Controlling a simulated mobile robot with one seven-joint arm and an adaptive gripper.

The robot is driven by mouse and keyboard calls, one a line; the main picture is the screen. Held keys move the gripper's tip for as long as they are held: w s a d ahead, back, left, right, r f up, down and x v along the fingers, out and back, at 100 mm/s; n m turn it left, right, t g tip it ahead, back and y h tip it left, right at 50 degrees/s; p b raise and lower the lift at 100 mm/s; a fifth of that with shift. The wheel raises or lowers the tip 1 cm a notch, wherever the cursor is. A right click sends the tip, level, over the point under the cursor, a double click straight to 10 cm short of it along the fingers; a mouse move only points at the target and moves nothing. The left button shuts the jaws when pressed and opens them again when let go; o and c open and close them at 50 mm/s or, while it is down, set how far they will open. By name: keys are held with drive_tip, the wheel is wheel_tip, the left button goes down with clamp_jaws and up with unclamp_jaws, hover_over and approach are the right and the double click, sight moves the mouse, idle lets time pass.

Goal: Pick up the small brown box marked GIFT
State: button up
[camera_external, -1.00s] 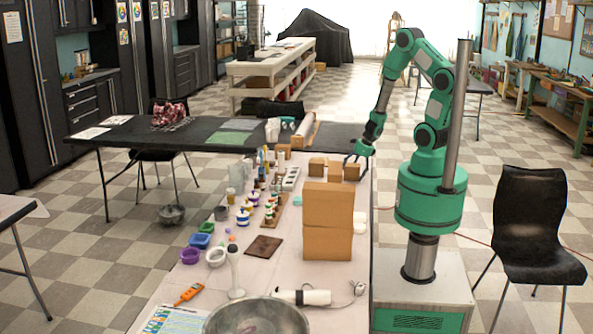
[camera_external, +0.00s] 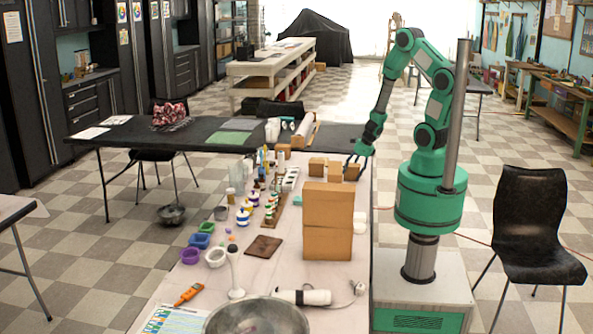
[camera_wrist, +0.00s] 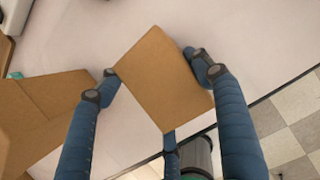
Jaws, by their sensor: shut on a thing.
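No GIFT marking can be read on the face that shows. In the external view my gripper (camera_external: 357,158) is low over the far right part of the long table, at the rightmost small box (camera_external: 351,172). I cannot tell whether the box is clear of the tabletop.
Two other small brown boxes (camera_external: 316,167) (camera_external: 335,171) stand just left of it. Large stacked cartons (camera_external: 328,205) stand nearer on the table (camera_external: 262,272). Bottles and jars (camera_external: 243,216) fill the left side. The table's right edge is close.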

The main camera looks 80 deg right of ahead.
wheel_tip(320, 180, up, 10)
drive_tip(key=p, duration=0.4)
drive_tip(key=shift+p, duration=0.4)
drive_tip(key=shift+w+d, duration=0.1)
idle(0.3)
